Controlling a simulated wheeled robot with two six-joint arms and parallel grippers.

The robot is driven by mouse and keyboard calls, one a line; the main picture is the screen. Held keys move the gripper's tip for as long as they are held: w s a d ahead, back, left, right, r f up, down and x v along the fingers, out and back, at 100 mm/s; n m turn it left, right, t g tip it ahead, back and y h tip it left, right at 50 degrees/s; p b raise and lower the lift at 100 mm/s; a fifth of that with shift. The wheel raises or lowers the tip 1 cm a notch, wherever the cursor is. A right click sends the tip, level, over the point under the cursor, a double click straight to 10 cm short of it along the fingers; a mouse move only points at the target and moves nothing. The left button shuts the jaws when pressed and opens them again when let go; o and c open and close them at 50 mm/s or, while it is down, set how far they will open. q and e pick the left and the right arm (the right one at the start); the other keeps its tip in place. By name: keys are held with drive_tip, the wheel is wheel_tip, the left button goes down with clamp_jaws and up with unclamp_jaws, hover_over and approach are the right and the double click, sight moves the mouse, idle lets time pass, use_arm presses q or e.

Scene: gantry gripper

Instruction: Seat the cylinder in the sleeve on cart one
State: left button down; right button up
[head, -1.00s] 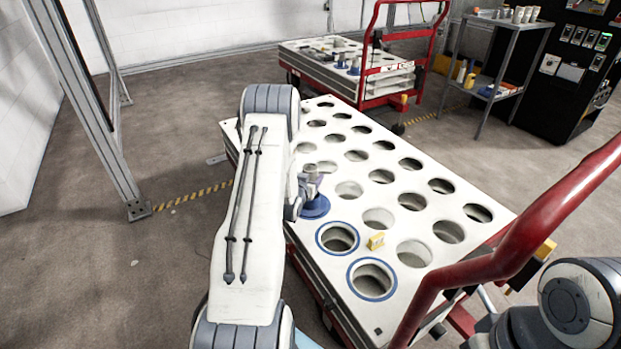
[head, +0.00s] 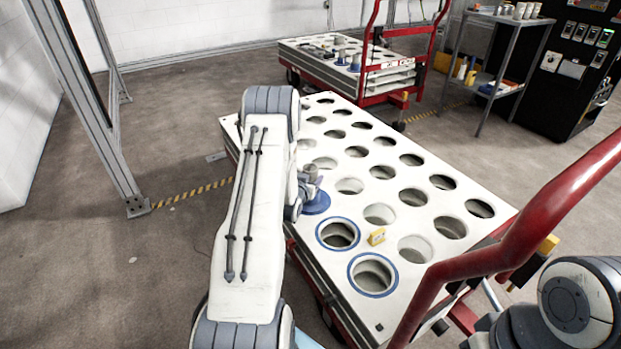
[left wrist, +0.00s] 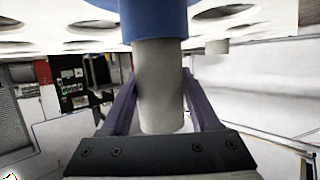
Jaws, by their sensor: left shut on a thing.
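The cylinder has a grey stem and a wide blue flange (head: 317,203). It stands upright at the near left side of the perforated white deck of the near cart (head: 398,158). My left gripper (head: 303,188), partly hidden by my own arm in the head view, is shut on the grey stem. In the left wrist view the stem (left wrist: 160,90) runs between the two fingers, with a blue part above it by the deck. Whether the flange touches the deck is unclear. Two blue-rimmed sleeves, one nearer (head: 373,274) and one farther (head: 338,234), sit in the deck. My right gripper is out of frame.
A red handle (head: 520,235) rises at the cart's right end. A second cart (head: 318,62) with blue-based parts stands behind, and a shelf (head: 510,22) is at the back right.

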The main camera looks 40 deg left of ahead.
use_arm(q)
drive_tip(key=shift+f+b, duration=1.25)
drive_tip(key=shift+f, duration=0.35)
drive_tip(key=shift+c, duration=1.8)
unclamp_jaws()
drive_tip(key=o, duration=0.3)
drive_tip(key=shift+f, duration=0.1)
drive_tip(key=p+v, duration=0.3)
drive_tip(key=v, duration=0.7)
drive_tip(key=shift+s, duration=0.25)
drive_tip(key=shift+w, duration=0.1)
